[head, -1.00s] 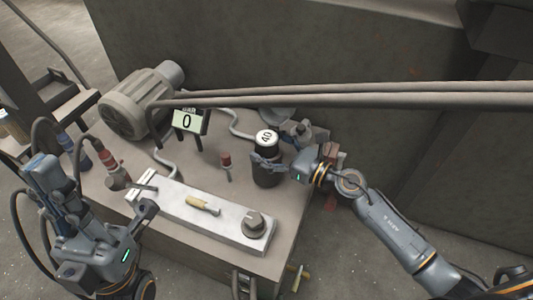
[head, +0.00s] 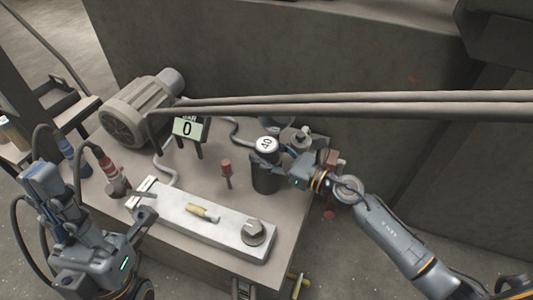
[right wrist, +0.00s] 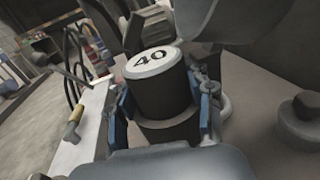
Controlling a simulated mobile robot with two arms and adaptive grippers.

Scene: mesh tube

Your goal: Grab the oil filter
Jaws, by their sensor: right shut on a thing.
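The oil filter (head: 265,168) is a black cylinder with a white top marked "40". It stands upright on the bench in the head view, and it also shows in the right wrist view (right wrist: 160,85). My right gripper (head: 276,167) comes from the right and is shut on the filter's body. In the right wrist view its blue-grey fingers (right wrist: 163,115) lie on both sides of the filter. My left gripper (head: 112,222) is at the lower left, in front of the bench and away from the filter. Its jaw opening is hard to make out.
The bench (head: 290,215) holds a motor (head: 135,115), a "0" display (head: 188,128), a small red-topped post (head: 227,170) and a white panel with a knob (head: 253,232). Hoses and red and blue fittings stand at the left.

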